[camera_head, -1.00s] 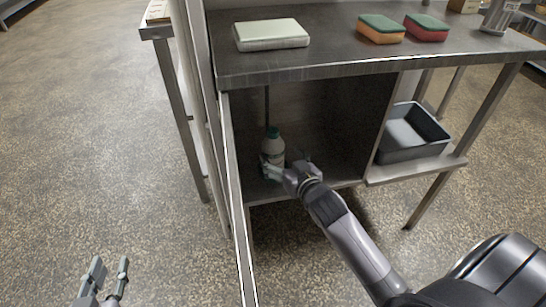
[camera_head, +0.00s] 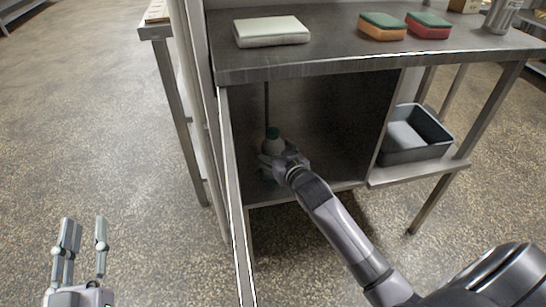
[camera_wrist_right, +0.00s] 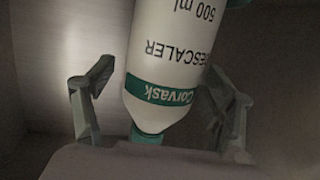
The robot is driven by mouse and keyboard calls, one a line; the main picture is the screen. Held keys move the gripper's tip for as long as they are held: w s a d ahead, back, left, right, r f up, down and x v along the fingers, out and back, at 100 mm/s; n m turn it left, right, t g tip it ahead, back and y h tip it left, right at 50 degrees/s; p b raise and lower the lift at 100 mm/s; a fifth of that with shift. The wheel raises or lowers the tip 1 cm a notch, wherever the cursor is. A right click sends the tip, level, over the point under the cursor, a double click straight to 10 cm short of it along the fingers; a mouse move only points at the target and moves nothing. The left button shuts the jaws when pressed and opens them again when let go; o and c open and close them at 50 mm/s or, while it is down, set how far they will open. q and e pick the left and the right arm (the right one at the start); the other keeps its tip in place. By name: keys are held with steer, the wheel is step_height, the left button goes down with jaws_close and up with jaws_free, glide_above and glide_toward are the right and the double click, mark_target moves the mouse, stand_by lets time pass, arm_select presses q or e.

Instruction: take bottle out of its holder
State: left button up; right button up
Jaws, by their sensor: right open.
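The bottle (camera_head: 273,142) is white with a green cap and stands inside the open cabinet under the counter, near its left side. In the right wrist view the bottle (camera_wrist_right: 172,50) appears upside down, with a green label band and lettering. My right gripper (camera_head: 274,160) is at the bottle inside the cabinet. Its open fingers are on both sides of the bottle in the wrist view, with gaps visible. My gripper hides the bottle's lower part in the head view, and I cannot make out a holder. My left gripper (camera_head: 84,248) is open and empty over the floor at lower left.
The counter (camera_head: 340,55) above the cabinet holds a pale box (camera_head: 271,32) and two sponges (camera_head: 382,27). The open cabinet door (camera_head: 233,190) stands close left of my right gripper. A dark bin (camera_head: 413,140) sits on the right shelf (camera_head: 415,172).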

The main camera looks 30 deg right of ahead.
steer(key=shift+c, duration=0.4)
steer(key=c, duration=1.7)
steer(key=shift+r, duration=0.15)
jaws_close()
